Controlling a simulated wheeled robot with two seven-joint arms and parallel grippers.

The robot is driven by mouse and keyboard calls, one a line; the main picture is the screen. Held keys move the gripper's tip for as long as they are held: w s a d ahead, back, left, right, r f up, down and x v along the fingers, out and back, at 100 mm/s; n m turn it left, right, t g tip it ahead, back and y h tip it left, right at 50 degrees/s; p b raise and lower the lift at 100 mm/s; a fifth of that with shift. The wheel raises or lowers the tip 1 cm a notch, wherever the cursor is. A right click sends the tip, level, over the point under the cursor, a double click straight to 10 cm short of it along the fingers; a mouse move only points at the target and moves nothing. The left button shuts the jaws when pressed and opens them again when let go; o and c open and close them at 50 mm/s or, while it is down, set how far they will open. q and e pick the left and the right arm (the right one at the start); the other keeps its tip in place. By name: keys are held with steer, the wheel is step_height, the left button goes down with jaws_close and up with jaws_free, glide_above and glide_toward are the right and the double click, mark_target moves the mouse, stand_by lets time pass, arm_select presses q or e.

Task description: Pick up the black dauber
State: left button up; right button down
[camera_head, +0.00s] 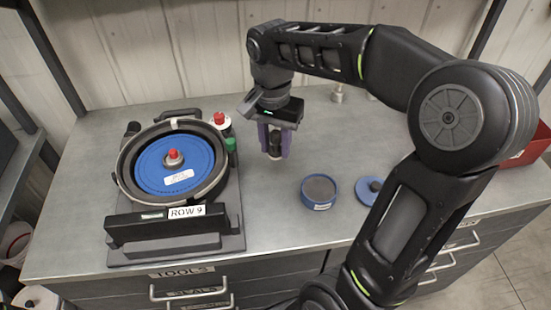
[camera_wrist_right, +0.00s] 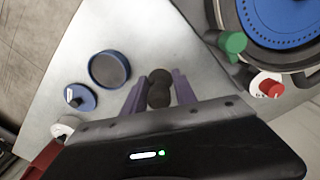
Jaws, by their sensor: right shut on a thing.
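The black dauber (camera_head: 275,144) is between the purple fingers of my right gripper (camera_head: 274,150). A pale lower end of it shows below the fingers. My right gripper is shut on it, over the bench just right of the seed meter. In the right wrist view the dauber (camera_wrist_right: 159,88) shows as a dark rounded shape between the two purple fingers of the gripper (camera_wrist_right: 160,92). I cannot tell whether its lower end touches the bench. My left gripper is not in view.
The seed meter (camera_head: 176,165) with its blue disc stands left, behind a ROW 9 label. An open round blue tin (camera_head: 320,190) and its blue lid (camera_head: 371,187) lie to the right. A red bin (camera_head: 528,150) is at far right. Bare bench (camera_head: 270,225) lies in front.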

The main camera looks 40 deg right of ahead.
steer(key=shift+r, duration=0.7)
steer(key=shift+d, duration=0.1)
